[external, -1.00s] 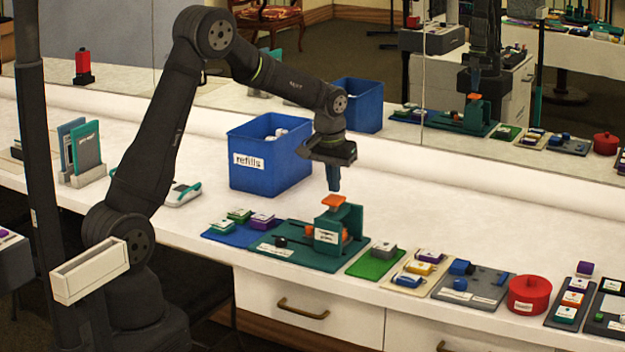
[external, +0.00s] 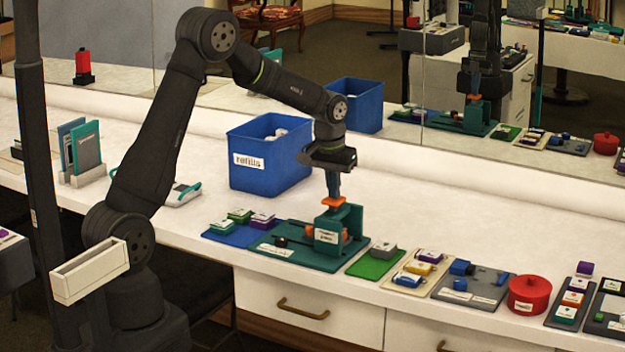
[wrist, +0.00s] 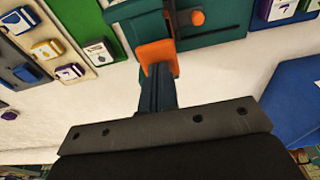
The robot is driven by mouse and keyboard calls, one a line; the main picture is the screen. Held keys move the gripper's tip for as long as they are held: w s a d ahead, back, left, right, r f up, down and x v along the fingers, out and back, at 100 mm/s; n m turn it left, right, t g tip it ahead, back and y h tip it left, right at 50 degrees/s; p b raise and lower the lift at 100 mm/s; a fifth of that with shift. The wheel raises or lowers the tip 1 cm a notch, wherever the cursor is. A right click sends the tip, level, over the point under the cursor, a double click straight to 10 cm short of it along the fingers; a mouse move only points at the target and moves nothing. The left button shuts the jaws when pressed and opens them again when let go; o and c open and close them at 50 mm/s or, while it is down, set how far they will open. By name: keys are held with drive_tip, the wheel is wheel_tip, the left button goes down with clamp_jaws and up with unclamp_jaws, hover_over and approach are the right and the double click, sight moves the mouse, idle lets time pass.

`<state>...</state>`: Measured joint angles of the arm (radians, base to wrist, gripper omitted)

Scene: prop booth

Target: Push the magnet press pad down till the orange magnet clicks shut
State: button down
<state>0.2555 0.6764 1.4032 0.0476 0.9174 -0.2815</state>
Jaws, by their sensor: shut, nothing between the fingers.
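The magnet press is a teal fixture (external: 354,228) on a teal base plate (external: 300,257) on the white counter. Its orange press pad (external: 333,202) is at the top. My gripper (external: 334,197) is shut and empty, pointing down, with its tips at the pad. In the wrist view the fingertips (wrist: 157,72) overlap the orange pad (wrist: 155,53); they look in contact. An orange knob (wrist: 198,18) shows beside it on the press. Whether the magnet is closed cannot be told; the area under the pad is partly hidden by the labelled front block (external: 327,236).
A blue refills bin (external: 268,170) stands behind the press. A blue tray (external: 235,235) lies to its left and a green mat (external: 372,265) to its right. A red pot (external: 529,294) sits further right. A mirror stands behind the counter.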

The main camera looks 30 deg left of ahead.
drive_tip(key=shift+f, duration=0.7)
drive_tip(key=shift+r, duration=3.75)
drive_tip(key=shift+f, duration=3.05)
